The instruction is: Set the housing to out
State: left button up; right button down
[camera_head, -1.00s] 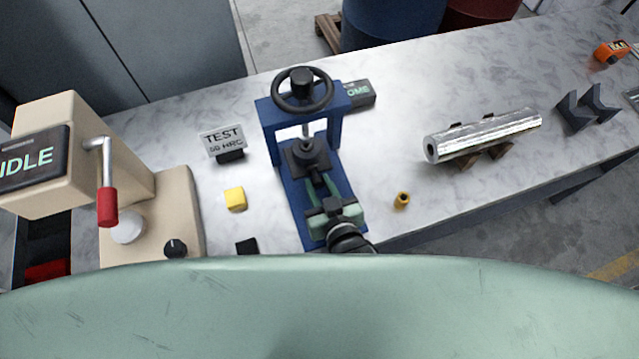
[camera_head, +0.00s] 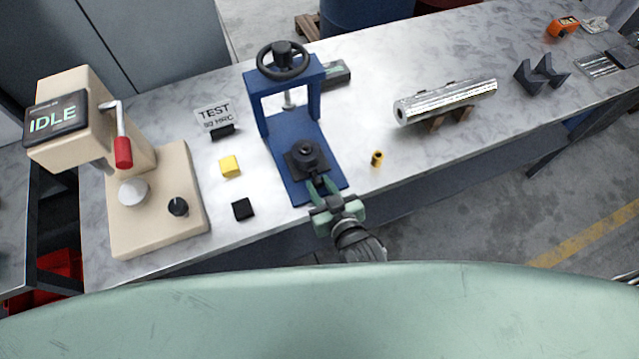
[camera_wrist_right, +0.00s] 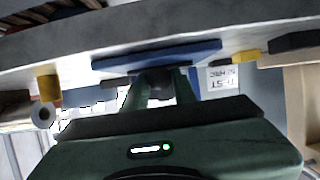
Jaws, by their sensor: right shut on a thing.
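The blue hand press (camera_head: 286,133) stands on the marble bench with a black handwheel (camera_head: 283,61) on top. The housing (camera_head: 306,160), a dark square block with a round raised top, sits on the front part of the press base. It is forward of the spindle (camera_head: 289,100), clear of it. My right gripper (camera_head: 318,183) reaches in from the front and is shut on the housing's near side. The right wrist view shows a dark part of the housing (camera_wrist_right: 157,82) between the fingers. My left gripper is in no view.
Left are a beige tester (camera_head: 160,215) reading IDLE, a test sign (camera_head: 214,115), a yellow block (camera_head: 230,166) and a black block (camera_head: 243,209). Right are a small brass piece (camera_head: 377,158), a metal cylinder (camera_head: 447,101) on supports and dark V-blocks (camera_head: 541,74).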

jog(key=c, duration=1.1)
grip_release()
jog(key=shift+c, duration=0.2)
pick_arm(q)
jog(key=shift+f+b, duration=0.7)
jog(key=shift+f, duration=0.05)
pick_arm(e)
jog(key=v, duration=0.7)
jog(key=shift+s, duration=0.35)
jog(key=shift+d+r, duration=0.1)
